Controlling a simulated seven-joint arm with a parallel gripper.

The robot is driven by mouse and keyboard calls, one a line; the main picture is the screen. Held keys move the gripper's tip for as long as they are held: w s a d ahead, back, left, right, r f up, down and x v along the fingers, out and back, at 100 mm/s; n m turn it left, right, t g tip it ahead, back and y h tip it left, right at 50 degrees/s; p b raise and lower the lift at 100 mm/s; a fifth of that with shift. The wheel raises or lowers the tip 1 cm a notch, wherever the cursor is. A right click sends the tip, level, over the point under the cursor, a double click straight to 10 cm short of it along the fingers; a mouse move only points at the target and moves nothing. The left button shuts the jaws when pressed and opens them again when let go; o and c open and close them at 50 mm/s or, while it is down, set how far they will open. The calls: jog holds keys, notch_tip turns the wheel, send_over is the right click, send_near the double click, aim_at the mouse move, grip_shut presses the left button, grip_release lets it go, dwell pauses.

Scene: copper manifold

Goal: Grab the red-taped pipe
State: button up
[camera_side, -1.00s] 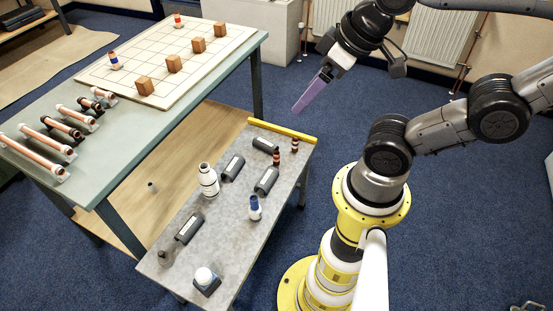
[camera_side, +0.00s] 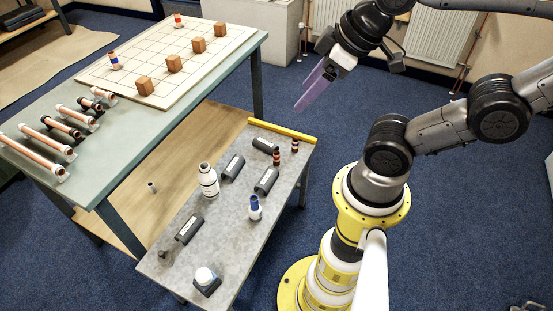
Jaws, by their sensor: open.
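I cannot tell for sure which piece is the red-taped pipe. A small upright piece with red bands (camera_side: 178,20) stands at the far end of the white grid board (camera_side: 215,66). Another upright piece with blue and red bands (camera_side: 114,61) stands at the board's left edge. Two short dark-and-red banded pieces, one nearer (camera_side: 276,157) and one farther (camera_side: 295,145), stand on the grey table (camera_side: 225,215). My gripper (camera_side: 307,92), with purple fingers, is open and empty, in the air above and beyond the grey table's far end.
Several copper-coloured tubes (camera_side: 48,143) lie in holders on the green table (camera_side: 130,120). Wooden blocks (camera_side: 172,63) sit on the board.

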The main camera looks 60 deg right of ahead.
jog(key=w+d+r+n+t+h, duration=0.1)
jog(key=w+d+r+n, duration=0.1)
jog(key=w+n, duration=0.55)
jog(key=w+d+r+n, duration=0.2)
jog(key=w+d+n, duration=0.15)
jog(key=w, duration=0.75)
jog(key=w+d+f+n+g, duration=0.2)
jog(key=w+d+f+n, duration=0.3)
jog(key=w+d+f, duration=0.8)
jog(key=m+g+y, duration=0.1)
jog(key=g, duration=0.4)
send_over(276, 153)
notch_tip(276, 153, down, 40)
jog(key=shift+s+a, duration=0.1)
jog(key=shift+d+f, duration=0.15)
jog(key=shift+f, duration=1.45)
jog(key=shift+d+f, duration=0.1)
jog(key=shift+f, duration=1.5)
